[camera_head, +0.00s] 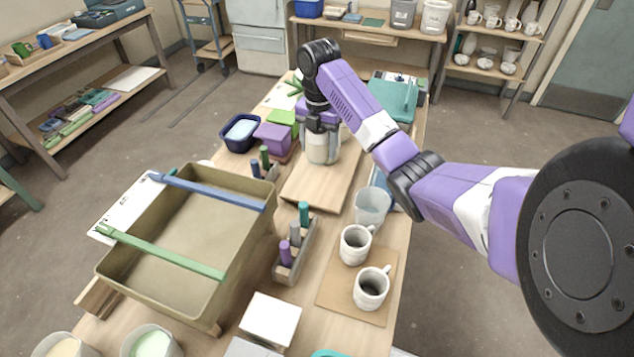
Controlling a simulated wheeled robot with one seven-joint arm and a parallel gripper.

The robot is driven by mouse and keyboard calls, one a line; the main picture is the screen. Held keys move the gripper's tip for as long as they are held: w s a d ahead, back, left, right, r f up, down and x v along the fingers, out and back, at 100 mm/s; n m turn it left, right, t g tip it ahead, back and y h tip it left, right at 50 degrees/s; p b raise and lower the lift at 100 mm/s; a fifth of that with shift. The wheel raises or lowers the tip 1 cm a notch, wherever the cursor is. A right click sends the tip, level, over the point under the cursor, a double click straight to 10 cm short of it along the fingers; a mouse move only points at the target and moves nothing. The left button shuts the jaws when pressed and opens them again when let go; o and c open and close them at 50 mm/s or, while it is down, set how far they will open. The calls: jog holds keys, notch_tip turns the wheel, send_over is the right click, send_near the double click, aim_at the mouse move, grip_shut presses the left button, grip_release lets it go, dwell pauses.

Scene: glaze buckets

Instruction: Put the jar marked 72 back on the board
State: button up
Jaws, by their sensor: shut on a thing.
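My gripper (320,150) points down over the back part of a wooden board (314,193) on the table. It is shut on a pale jar (317,149). The jar is upright, and its lower part shows between the fingers. I cannot tell whether the jar touches the board or hangs just above it. No number is readable on the jar from here, and its top is hidden by the gripper.
Left of the board are a purple tub (272,137) and a dark blue tub (240,132). A large tan basin (192,240) with two bars across it fills the left front. A clear bucket (372,206) and two white mugs (355,244) stand right of the board's front. The board's front half is clear.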

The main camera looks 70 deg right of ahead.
notch_tip(320, 180, down, 6)
jog(key=shift+r+b, duration=0.25)
jog(key=shift+b, duration=0.35)
jog(key=shift+f+p, duration=0.35)
jog(key=shift+f, duration=2.45)
jog(key=shift+f, duration=0.15)
jog(key=o, duration=1.8)
jog(key=shift+c, duration=0.2)
notch_tip(320, 180, up, 12)
jog(key=shift+r+p, duration=0.15)
jog(key=shift+p, duration=0.9)
